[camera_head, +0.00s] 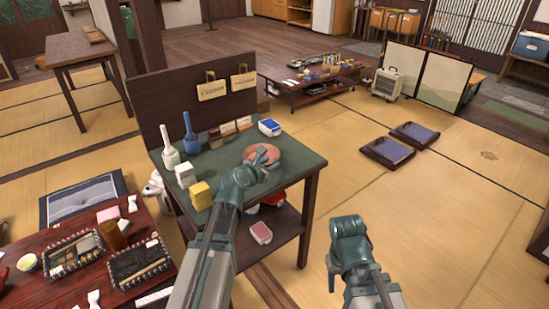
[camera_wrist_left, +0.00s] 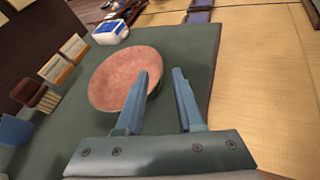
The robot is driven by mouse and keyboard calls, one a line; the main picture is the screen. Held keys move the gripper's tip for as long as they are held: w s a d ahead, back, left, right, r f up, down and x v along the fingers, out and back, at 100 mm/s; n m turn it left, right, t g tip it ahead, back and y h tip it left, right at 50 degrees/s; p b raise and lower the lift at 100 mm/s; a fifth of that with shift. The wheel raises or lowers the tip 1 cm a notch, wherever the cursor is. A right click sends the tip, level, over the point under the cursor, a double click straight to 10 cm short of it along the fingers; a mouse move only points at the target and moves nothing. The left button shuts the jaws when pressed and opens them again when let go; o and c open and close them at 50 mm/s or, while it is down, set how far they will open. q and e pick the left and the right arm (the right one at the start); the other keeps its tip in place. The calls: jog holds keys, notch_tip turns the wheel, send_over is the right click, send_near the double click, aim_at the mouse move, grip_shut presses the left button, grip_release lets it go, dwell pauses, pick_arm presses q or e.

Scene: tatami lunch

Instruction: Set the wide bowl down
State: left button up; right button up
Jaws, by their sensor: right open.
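The wide bowl (camera_head: 281,154) is reddish-pink and sits upright on the green top of the small table (camera_head: 222,158), near its right edge. It also shows in the left wrist view (camera_wrist_left: 113,78), where its inside looks empty. My left gripper (camera_head: 262,158) is at the bowl's near side. In the left wrist view its fingers (camera_wrist_left: 162,78) stand apart, one over the bowl and one outside its rim, with a gap to the right finger. My right gripper (camera_head: 348,228) is open and empty over the tatami, right of the table.
A dark panel with hanging tags rises at the back. The tabletop's near right part is mostly clear.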

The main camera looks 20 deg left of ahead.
pick_arm(q)
jog(key=p+v, duration=0.2)
jog(key=v, duration=0.4)
jog(key=shift+s+r, duration=0.2)
jog(key=shift+s, duration=0.15)
jog(key=s+d+f+m+g+h, duration=0.1)
jog(key=s+d+f+m+g, duration=0.35)
jog(key=d+m, duration=0.35)
jog(key=s+d+f+m+g+h, duration=0.1)
jog(key=s+d+f+m+g, duration=0.2)
jog(key=s+d+f+m, duration=0.5)
jog(key=s+f+m+g+y, duration=0.1)
jog(key=s+m+g+y, duration=0.4)
jog(key=s+m, duration=0.5)
jog(key=m+g, duration=0.1)
jog(key=m, duration=0.8)
jog(key=shift+d+y, duration=0.3)
jog(key=shift+y, duration=0.1)
